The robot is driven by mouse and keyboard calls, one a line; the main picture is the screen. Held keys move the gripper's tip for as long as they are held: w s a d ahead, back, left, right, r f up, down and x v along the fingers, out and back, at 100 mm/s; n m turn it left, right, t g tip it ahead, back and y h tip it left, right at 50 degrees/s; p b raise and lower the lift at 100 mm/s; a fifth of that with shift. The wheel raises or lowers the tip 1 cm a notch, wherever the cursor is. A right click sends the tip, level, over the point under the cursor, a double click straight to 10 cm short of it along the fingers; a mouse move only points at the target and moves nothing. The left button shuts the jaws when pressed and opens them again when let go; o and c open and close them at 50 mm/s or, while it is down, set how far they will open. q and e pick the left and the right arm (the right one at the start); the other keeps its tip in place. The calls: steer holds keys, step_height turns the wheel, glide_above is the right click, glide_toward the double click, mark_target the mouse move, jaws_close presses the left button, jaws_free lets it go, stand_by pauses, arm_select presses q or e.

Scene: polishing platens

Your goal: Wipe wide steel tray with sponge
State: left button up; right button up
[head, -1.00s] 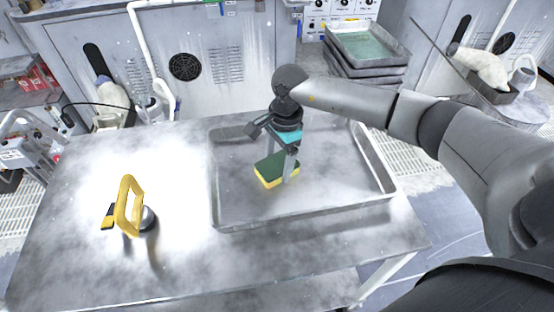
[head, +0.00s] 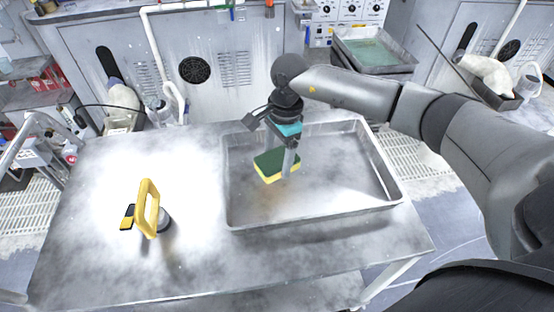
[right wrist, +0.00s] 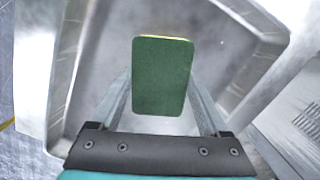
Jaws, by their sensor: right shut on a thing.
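The wide steel tray (head: 340,209) lies on the steel table, with raised walls and a smudged floor. The sponge (head: 276,165) is green on top and yellow below. My right gripper (head: 289,166) is shut on the sponge inside the tray outline, toward the tray's left half. In the right wrist view, the sponge (right wrist: 162,76) sits between the two fingers with its green face toward the camera, and the tray wall (right wrist: 66,70) shows behind it. I cannot tell whether the sponge touches the tray floor. My left gripper is not in view.
A yellow-handled tool (head: 148,208) stands on the table (head: 190,270), left of the tray. The table's front left is clear. Behind the table, a tray of greenish liquid (head: 372,52) and grey cabinets (head: 230,60) stand.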

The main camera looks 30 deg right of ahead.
steer(key=shift+r+p, duration=0.9)
steer(key=shift+r, duration=0.8)
